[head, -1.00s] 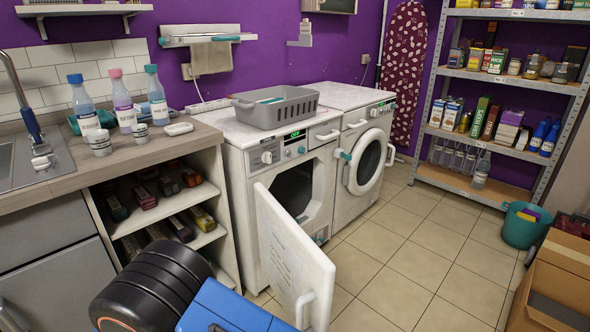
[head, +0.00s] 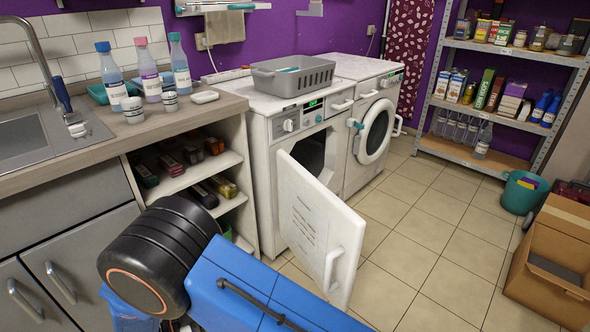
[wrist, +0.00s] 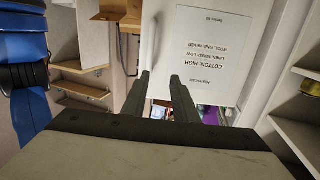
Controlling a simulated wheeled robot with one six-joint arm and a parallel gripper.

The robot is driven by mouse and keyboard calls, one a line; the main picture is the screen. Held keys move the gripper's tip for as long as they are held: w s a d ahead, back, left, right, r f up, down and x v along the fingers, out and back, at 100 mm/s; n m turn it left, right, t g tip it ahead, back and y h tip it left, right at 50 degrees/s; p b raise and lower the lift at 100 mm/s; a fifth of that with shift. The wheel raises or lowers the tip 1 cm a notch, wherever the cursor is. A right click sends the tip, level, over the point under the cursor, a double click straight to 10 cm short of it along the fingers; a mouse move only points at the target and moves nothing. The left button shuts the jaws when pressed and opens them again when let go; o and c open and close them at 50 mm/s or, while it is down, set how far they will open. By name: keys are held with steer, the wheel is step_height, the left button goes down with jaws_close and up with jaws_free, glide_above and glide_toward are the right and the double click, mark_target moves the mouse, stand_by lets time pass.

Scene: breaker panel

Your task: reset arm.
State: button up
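My arm, with blue links and a thick black joint, is folded low at the bottom of the head view. My gripper (wrist: 160,76) shows in the wrist view with its two dark fingers apart and nothing between them. It points toward the white washer door (wrist: 208,50), which carries a printed label that appears upside down there. In the head view this door (head: 318,222) stands wide open, with a handle on its free edge. The gripper itself is out of sight in the head view, so its distance from the door is hard to tell.
The front-loading washer (head: 285,133) stands beside a second, closed machine (head: 348,160). A counter (head: 215,108) with bottles and open shelves is at left. Tiled floor (head: 425,235) is clear at right, bounded by a shelf rack, a teal bucket (head: 522,193) and a cardboard box (head: 550,240).

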steer(key=w+d+r+t+y, duration=0.1)
steer(key=w+r+y, duration=0.2)
steer(key=w+r, duration=0.35)
steer(key=w+d+r+n+t+y, duration=0.1)
steer(key=w+d+r+y, duration=0.2)
steer(key=w, duration=0.7)
steer(key=w+r+t+y, duration=0.1)
steer(key=w+r+y, duration=0.35)
steer(key=w, duration=0.45)
steer(key=w+d+r+n+t+y, duration=0.1)
steer(key=w+d+r+n+y, duration=0.2)
steer(key=r, duration=0.5)
steer(key=w+d+r+n+y, duration=0.1)
steer(key=w+d+r+y, duration=0.1)
steer(key=d+r+y, duration=0.45)
steer(key=s+d+r+n+g, duration=0.2)
steer(key=s+d+r+n, duration=0.3)
steer(key=s+d+r, duration=0.5)
steer(key=s+d+f+n+g+h, duration=0.1)
steer(key=s+d+f, duration=0.4)
steer(key=s+d, duration=0.6)
steer(key=s+d+f+n+g+h, duration=0.1)
steer(key=s+d+f+g+h, duration=0.2)
steer(key=s+d, duration=0.9)
steer(key=s+f+g, duration=0.1)
steer(key=s+f, duration=0.1)
steer(key=s, duration=0.4)
steer(key=shift+s+d+f+g+h, duration=0.15)
steer(key=shift+g+h, duration=0.15)
steer(key=shift+h, duration=0.1)
